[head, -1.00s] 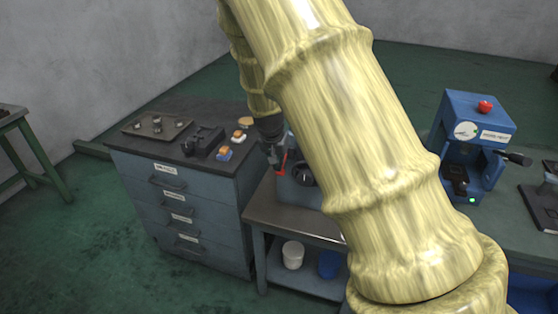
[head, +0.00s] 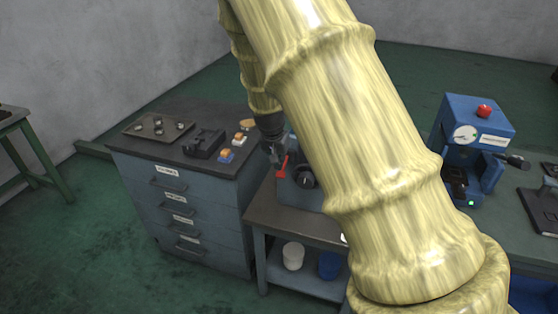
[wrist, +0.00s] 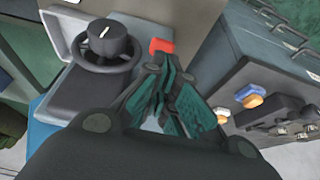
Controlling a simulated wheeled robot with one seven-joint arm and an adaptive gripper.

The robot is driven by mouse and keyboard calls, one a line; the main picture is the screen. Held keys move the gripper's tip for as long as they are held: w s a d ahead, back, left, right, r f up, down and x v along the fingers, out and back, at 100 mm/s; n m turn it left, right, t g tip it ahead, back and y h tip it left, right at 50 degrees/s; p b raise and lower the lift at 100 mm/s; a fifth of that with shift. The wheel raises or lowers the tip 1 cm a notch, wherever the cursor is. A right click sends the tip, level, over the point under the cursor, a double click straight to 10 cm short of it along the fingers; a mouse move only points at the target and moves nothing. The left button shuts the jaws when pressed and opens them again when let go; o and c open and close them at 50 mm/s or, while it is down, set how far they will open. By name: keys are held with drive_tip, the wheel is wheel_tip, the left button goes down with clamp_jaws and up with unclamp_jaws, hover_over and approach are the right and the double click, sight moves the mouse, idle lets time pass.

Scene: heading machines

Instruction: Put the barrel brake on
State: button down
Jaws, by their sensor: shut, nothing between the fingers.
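A red handle (head: 282,168), which I take to be the barrel brake, sits at the left side of a grey machine with a black knob (head: 304,176). In the wrist view the red end (wrist: 161,46) shows just beyond my fingertips, right of the knob and its dark ring (wrist: 105,45). My gripper (head: 274,155) is shut and empty, close above the handle in the head view. Its fingers (wrist: 160,72) point toward the red end in the wrist view; I cannot tell whether they touch it. The handle's lower part is hidden there.
A drawer cabinet (head: 185,205) stands close left, with a black fixture (head: 203,143), small coloured parts and a tray (head: 157,128) on top. A blue press (head: 470,150) stands right. Under the machine's bench is a shelf with a white container (head: 293,256). My arm hides the middle.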

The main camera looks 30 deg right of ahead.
drive_tip(key=s+a+r+b, duration=0.1)
drive_tip(key=s+a+r, duration=0.5)
drive_tip(key=r, duration=0.3)
drive_tip(key=shift+s+a, duration=0.25)
drive_tip(key=shift+a, duration=0.5)
drive_tip(key=s+a+f+n+g+b, duration=0.15)
drive_tip(key=s+f, duration=0.25)
drive_tip(key=f, duration=0.5)
drive_tip(key=s+a+f+n+y+p, duration=0.15)
drive_tip(key=s+f, duration=0.35)
drive_tip(key=f, duration=0.5)
drive_tip(key=s+f+n+h+b, duration=0.15)
drive_tip(key=s+f, duration=0.25)
drive_tip(key=f, duration=0.5)
drive_tip(key=s+a+f+n+y, duration=0.1)
drive_tip(key=s+a+f, duration=0.3)
drive_tip(key=s+f, duration=0.4)
drive_tip(key=s+a+f+n+g+y+b, duration=0.1)
drive_tip(key=s+a+f+n, duration=0.3)
drive_tip(key=s, duration=1.2)
wheel_tip(320, 180, down, 4)
drive_tip(key=shift+f+y, duration=0.15)
drive_tip(key=shift+y, duration=0.45)
